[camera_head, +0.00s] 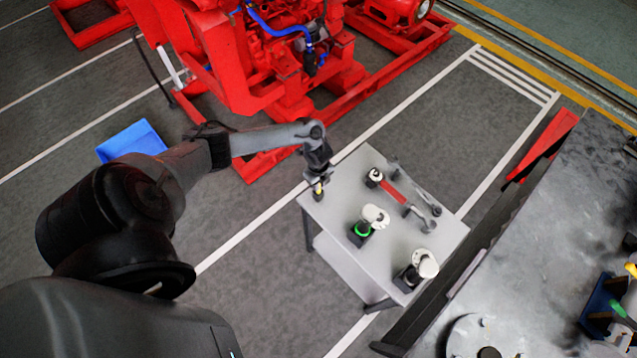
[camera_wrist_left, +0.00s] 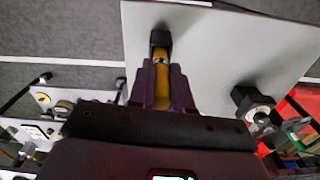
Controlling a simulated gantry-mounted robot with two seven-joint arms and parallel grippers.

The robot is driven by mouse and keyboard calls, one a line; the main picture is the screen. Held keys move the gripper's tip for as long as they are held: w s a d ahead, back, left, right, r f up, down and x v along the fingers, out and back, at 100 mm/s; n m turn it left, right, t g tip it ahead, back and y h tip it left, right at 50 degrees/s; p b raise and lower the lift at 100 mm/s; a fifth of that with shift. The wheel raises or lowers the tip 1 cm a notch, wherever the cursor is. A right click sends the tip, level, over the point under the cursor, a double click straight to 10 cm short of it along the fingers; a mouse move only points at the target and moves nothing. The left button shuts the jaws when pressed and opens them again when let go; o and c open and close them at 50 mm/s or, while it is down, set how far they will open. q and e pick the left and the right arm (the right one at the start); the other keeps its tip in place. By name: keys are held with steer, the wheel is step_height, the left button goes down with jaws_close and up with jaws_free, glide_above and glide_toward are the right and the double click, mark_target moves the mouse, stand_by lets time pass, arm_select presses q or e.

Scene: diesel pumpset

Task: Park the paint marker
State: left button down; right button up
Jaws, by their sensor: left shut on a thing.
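The paint marker has a yellow body and a dark end. My left gripper (camera_head: 319,179) is shut on the marker (camera_head: 318,189) above the left corner of the grey table (camera_head: 345,185). In the left wrist view the marker (camera_wrist_left: 161,66) sticks out between the fingers of the gripper (camera_wrist_left: 162,85), its dark end toward the table top (camera_wrist_left: 215,45). I cannot tell whether that end touches the table. My right gripper is not in view.
A red-handled tool (camera_head: 393,187) and wrenches (camera_head: 426,208) lie near the back edge. Red machinery (camera_head: 270,60) stands behind.

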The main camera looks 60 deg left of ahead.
arm_select(q)
steer(key=shift+f+b, duration=0.4)
steer(key=shift+f, duration=0.1)
steer(key=shift+f+b, duration=0.45)
steer(key=shift+f, duration=0.1)
steer(key=c, duration=1)
jaws_free()
step_height(320, 180, up, 11)
steer(key=shift+f+p, duration=0.1)
steer(key=shift+p, duration=0.5)
steer(key=shift+s, duration=0.1)
